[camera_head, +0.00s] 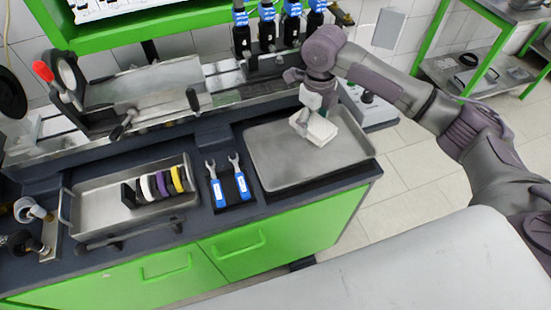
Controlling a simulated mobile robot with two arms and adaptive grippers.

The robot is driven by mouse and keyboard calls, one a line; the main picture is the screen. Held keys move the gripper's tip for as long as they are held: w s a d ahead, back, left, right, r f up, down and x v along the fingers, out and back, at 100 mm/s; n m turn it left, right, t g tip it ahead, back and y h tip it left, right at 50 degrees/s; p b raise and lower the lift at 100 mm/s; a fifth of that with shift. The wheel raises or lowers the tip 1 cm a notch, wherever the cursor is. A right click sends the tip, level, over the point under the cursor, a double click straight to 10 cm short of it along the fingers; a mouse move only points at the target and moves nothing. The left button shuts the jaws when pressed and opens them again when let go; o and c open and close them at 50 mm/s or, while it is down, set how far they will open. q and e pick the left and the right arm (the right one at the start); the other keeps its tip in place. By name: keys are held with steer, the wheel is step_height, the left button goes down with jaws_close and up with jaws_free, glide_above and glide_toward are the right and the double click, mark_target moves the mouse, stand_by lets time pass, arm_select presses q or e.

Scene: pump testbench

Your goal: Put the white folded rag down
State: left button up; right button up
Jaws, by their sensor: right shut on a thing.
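The white folded rag (320,131) is at the upper right part of the shallow metal tray (275,165) on the right of the workbench. My right gripper (306,118) reaches down from above and is shut on the rag. I cannot tell whether the rag touches the tray floor or hangs just above it. My left gripper is not in view.
Two blue-handled wrenches (241,184) lie left of the tray. Another metal tray (92,208) holds several coloured rings. Blue-topped fittings (267,14) stand behind. A grey control box (370,108) sits right of the tray. The tray's front is bare.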

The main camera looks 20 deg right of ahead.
steer(key=a+f+p, duration=0.1)
steer(key=a+f, duration=0.1)
steer(key=a, duration=0.1)
steer(key=a+f, duration=0.1)
steer(key=a, duration=0.2)
steer(key=a+f+p, duration=0.1)
steer(key=a+f, duration=0.1)
steer(key=a, duration=0.2)
steer(key=shift+s+f+p, duration=0.2)
steer(key=shift+f+p, duration=0.1)
steer(key=shift+f, duration=0.2)
step_height(320, 180, down, 3)
steer(key=shift+f+p, duration=0.15)
steer(key=shift+p, duration=0.45)
steer(key=shift+f, duration=0.25)
steer(key=shift+f+b, duration=0.35)
steer(key=shift+f, duration=0.3)
steer(key=o, duration=0.7)
steer(key=shift+o, duration=0.2)
